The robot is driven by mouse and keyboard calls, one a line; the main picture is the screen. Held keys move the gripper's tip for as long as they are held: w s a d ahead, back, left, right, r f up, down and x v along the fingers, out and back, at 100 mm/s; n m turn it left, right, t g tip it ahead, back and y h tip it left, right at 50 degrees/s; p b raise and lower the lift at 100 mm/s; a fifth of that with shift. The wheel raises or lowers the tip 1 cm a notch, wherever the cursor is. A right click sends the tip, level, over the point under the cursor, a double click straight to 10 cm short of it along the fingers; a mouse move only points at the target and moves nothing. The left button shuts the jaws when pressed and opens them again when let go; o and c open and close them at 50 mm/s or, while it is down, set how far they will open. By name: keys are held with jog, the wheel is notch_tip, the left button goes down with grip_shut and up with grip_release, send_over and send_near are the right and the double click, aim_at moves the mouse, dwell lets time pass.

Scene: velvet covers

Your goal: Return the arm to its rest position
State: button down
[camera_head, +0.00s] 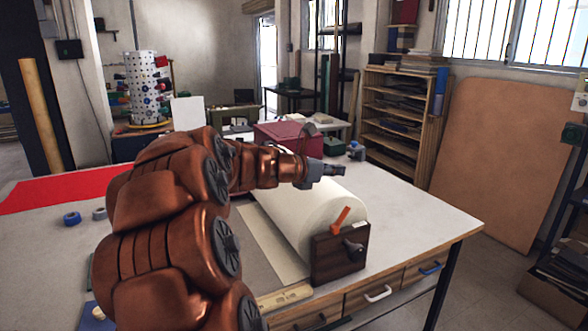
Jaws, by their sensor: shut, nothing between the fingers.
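My copper-coloured arm (180,200) rises from the bottom of the head view and bends to the right over the white table (422,216). My gripper (338,171) is at its end, dark and small, pointing right. It is shut and empty. It hangs above the far part of a large cream roll (312,212); it looks apart from the roll, though the exact gap is hard to tell. My arm hides part of the table's middle.
The roll has a dark wooden end block (338,258) with an orange lever (341,217). A dark red box (288,138) stands behind my forearm. Red cloth (60,188) and a blue tape roll (72,218) lie at left. The table's right side is clear.

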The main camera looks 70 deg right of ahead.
jog(key=w+a+f+m+t+y, duration=0.25)
jog(key=w+a+f, duration=0.2)
jog(key=a, duration=0.45)
jog(key=w+a+f+m+t+y, duration=0.1)
jog(key=w+a+f+m+t, duration=0.2)
jog(key=w+a, duration=0.45)
jog(key=w+a+f+m+t+y, duration=0.15)
jog(key=w+a+f, duration=0.35)
jog(key=a, duration=0.5)
jog(key=s+a+f+m+y, duration=0.1)
jog(key=a+f+y, duration=0.1)
jog(key=a, duration=0.8)
jog(key=s+a+f+m+y, duration=0.1)
jog(key=a+f+y, duration=0.1)
jog(key=a, duration=0.9)
jog(key=s+a+f+m+y, duration=0.2)
jog(key=a+f, duration=0.2)
jog(key=a, duration=0.6)
jog(key=shift+a+f+t+y, duration=0.15)
jog(key=shift+a+t+y, duration=0.05)
jog(key=shift+t+y, duration=0.1)
jog(key=shift+d, duration=0.15)
